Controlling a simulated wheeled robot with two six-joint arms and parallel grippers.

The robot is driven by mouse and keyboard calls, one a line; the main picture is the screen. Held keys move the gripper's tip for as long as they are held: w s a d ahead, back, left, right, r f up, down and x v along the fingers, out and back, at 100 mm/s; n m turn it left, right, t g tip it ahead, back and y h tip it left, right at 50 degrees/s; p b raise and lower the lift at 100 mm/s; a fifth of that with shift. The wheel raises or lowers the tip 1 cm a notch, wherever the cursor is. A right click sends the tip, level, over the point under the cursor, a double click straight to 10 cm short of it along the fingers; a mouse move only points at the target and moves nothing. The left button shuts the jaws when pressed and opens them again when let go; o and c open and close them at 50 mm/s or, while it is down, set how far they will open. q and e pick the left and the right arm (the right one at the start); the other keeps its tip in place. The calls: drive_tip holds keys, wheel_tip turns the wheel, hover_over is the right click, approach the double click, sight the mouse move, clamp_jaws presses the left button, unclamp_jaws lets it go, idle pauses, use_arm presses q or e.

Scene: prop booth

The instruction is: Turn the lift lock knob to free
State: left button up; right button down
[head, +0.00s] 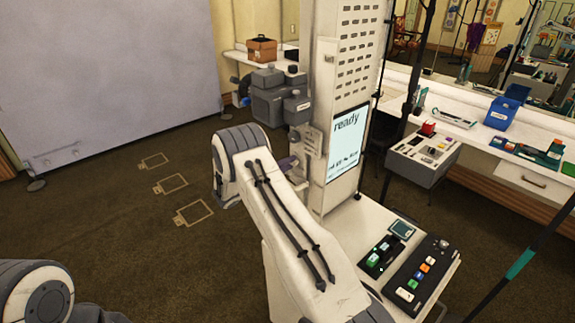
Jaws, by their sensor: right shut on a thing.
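My right arm reaches from the bottom centre to the left side of a tall white cabinet (345,90). My right gripper (287,164) is small and mostly hidden by my wrist, low on that side. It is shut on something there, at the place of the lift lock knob. The knob itself is covered, so I cannot tell which way it points. A small labelled plate (310,138) is on the cabinet side just above. The cabinet's front screen (346,148) reads "ready". My left gripper is out of view; only part of my left arm shows at bottom left.
A control desk (412,285) with coloured buttons is at lower right, close to my right arm. A grey control box (424,155) and white counter (475,125) lie to the right. Carpet at left is open.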

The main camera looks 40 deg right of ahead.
drive_tip(key=n, duration=0.4)
drive_tip(key=shift+w+n+p, duration=0.1)
drive_tip(key=shift+n+p, duration=0.2)
drive_tip(key=shift+n, duration=0.4)
drive_tip(key=shift+a, duration=0.1)
drive_tip(key=c, duration=0.5)
unclamp_jaws()
drive_tip(key=a+b, duration=0.1)
drive_tip(key=a, duration=0.2)
drive_tip(key=a+b, duration=0.1)
drive_tip(key=a, duration=0.3)
drive_tip(key=s+a+b, duration=0.1)
drive_tip(key=a+b, duration=0.1)
drive_tip(key=a, duration=0.1)
drive_tip(key=shift+a+r, duration=0.15)
